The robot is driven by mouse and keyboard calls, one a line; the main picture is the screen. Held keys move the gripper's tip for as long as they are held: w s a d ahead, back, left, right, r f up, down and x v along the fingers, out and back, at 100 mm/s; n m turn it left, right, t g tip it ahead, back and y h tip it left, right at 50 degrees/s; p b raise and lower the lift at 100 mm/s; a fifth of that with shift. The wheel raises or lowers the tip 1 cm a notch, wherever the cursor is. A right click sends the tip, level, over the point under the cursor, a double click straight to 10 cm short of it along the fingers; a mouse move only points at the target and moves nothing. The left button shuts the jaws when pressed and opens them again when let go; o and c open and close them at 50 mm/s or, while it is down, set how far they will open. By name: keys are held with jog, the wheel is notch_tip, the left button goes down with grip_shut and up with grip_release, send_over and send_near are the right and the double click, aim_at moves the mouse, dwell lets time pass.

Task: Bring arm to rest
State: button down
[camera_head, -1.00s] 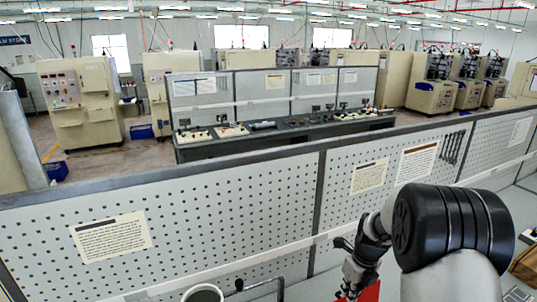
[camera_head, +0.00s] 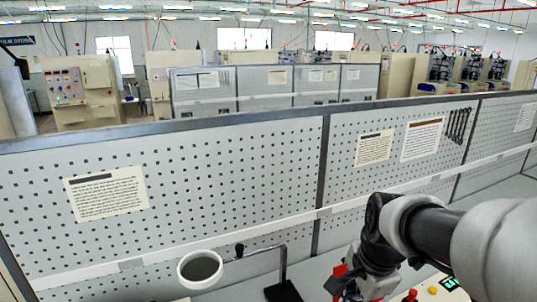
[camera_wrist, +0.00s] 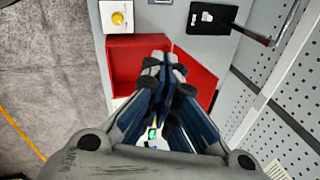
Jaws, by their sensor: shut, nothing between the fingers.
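My gripper (camera_head: 352,287) is low at the right of the head view, at the end of my arm. In the wrist view my gripper (camera_wrist: 163,62) is shut with its fingertips together and nothing between them. The fingers are over an open red tray (camera_wrist: 138,58), partly hiding it. A bit of the red tray (camera_head: 340,271) also shows beside the gripper in the head view. I cannot tell whether the fingers touch the tray.
A black-based stand (camera_head: 283,290) with a bent rod is left of the gripper, beside a white cylinder (camera_head: 200,283). A box with a yellow knob (camera_wrist: 118,18) is near the tray. A pegboard panel (camera_head: 230,190) runs behind the bench.

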jog(key=s+a+f+n+t+b, duration=0.1)
jog(key=s+f+n+b, duration=0.4)
jog(key=s+n+b, duration=0.1)
jog(key=s+a+f+n+b, duration=0.2)
jog(key=s+f+n+b, duration=0.4)
jog(key=s+n, duration=0.3)
jog(key=shift+s+f+t+b, duration=0.3)
jog(key=shift+s+t+b, duration=0.1)
jog(key=shift+s, duration=0.8)
